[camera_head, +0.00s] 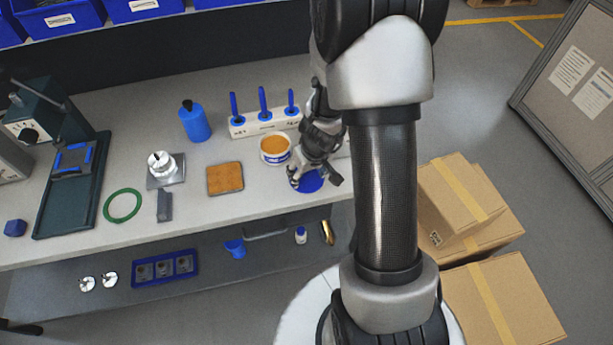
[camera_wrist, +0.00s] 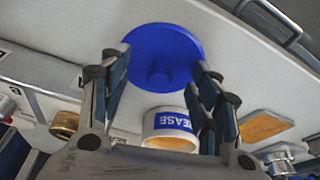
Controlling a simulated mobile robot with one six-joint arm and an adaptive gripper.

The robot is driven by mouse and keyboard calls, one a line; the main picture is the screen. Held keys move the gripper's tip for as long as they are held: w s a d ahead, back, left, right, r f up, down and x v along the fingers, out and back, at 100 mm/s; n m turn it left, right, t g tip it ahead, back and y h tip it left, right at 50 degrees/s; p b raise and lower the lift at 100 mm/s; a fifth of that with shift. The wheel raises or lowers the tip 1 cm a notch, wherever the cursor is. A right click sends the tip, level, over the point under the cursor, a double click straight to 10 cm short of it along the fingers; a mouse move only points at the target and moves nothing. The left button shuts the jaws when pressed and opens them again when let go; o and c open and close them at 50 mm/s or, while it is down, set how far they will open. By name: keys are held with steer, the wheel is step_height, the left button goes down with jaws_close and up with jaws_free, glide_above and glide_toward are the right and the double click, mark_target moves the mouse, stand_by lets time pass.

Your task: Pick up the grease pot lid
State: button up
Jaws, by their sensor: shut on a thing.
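The grease pot lid (camera_head: 311,182) is a round blue disc at the front right of the bench. In the wrist view the lid (camera_wrist: 158,48) shows a central knob between my fingers. My gripper (camera_head: 314,178) is shut on the lid, with a finger at either side of it; it also shows in the wrist view (camera_wrist: 160,72). I cannot tell whether the lid is clear of the bench top. The grease pot (camera_head: 275,152) is white with a blue label and stands open, brownish-orange inside, just behind and left of my gripper; it is close in the wrist view (camera_wrist: 170,122).
A white rack with blue-handled tools (camera_head: 264,123) stands behind the pot. A blue bottle (camera_head: 195,122), a cork-coloured square (camera_head: 225,179), a metal part (camera_head: 163,168) and a green ring (camera_head: 122,205) lie left. The bench's front edge (camera_head: 230,217) is near. Cardboard boxes (camera_head: 480,230) stand right.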

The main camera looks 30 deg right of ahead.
steer(key=shift+s+a+f, duration=0.1)
steer(key=shift+s+f, duration=0.1)
steer(key=c, duration=0.3)
